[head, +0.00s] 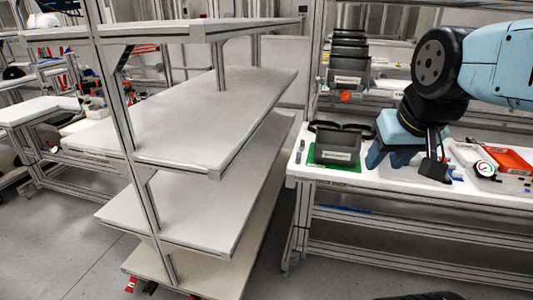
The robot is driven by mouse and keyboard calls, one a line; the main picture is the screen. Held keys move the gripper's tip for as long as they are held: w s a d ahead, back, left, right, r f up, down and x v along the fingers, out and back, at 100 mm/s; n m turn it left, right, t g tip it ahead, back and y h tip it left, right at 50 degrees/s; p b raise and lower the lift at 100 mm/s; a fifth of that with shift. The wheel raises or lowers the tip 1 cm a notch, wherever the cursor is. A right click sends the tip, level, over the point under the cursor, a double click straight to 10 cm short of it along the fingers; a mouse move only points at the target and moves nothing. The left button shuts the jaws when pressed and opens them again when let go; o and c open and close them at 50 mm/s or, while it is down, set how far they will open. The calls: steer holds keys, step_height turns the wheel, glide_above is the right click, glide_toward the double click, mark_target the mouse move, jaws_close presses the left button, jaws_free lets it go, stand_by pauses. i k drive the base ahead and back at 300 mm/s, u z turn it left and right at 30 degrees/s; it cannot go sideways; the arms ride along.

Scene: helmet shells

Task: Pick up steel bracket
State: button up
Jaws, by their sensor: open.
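My gripper (435,168) is at the right, at the end of my light blue and black arm, pointing down over the white workbench (345,180). Its dark fingers are low, close to the bench top. Whether they touch anything there cannot be told. I cannot make out a steel bracket with certainty. The area behind and under the gripper is partly hidden by my arm. A blue stand (377,155) is just left of the gripper.
A black bin (337,146) sits on a green mat (325,164) at the bench's left end.

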mark_target(298, 159)
steer(key=u, duration=0.25)
steer(key=i, duration=1.1)
steer(key=z, duration=0.25)
